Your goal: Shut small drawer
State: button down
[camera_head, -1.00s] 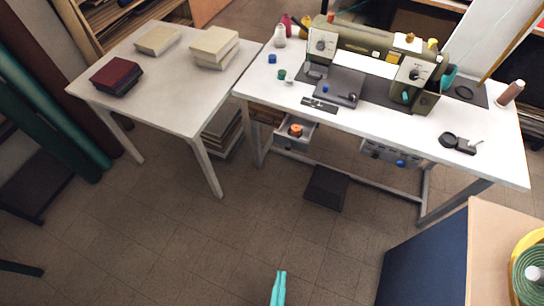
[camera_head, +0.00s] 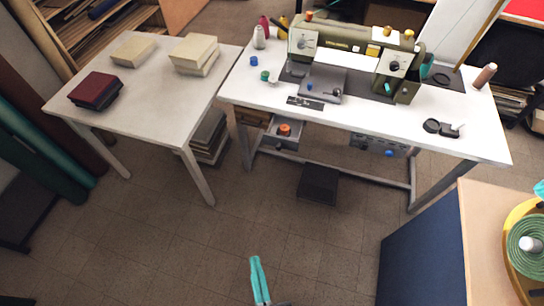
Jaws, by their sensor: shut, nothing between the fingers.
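The small drawer (camera_head: 289,143) hangs under the left end of the white sewing table. It is pulled out toward me, and an orange-red spool-like item (camera_head: 284,130) sits in it. My gripper (camera_head: 256,260) shows at the bottom middle of the view with turquoise fingers. Its fingers are together, with nothing between them. It is over the floor, well in front of the drawer and apart from it.
The sewing table (camera_head: 462,138) carries a sewing machine (camera_head: 350,45). A dark pedal (camera_head: 319,185) lies below it. A white table (camera_head: 150,110) with books stands left. A blue-sided cabinet (camera_head: 425,250) is at right. Floor between is clear.

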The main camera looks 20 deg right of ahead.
jog(key=w+d+f+m+t+h, duration=0.1)
jog(key=w+d+f+m+h, duration=0.15)
jog(key=w+m, duration=0.35)
jog(key=w+d+f+m+h, duration=0.2)
jog(key=w+d+f+m, duration=0.15)
jog(key=w, duration=0.35)
jog(key=m+g+h, duration=0.3)
jog(key=m+h, duration=0.1)
jog(key=m, duration=0.7)
send_near(279, 149)
jog(key=x, duration=0.6)
jog(key=shift+w+f, duration=0.2)
jog(key=shift+d, duration=0.1)
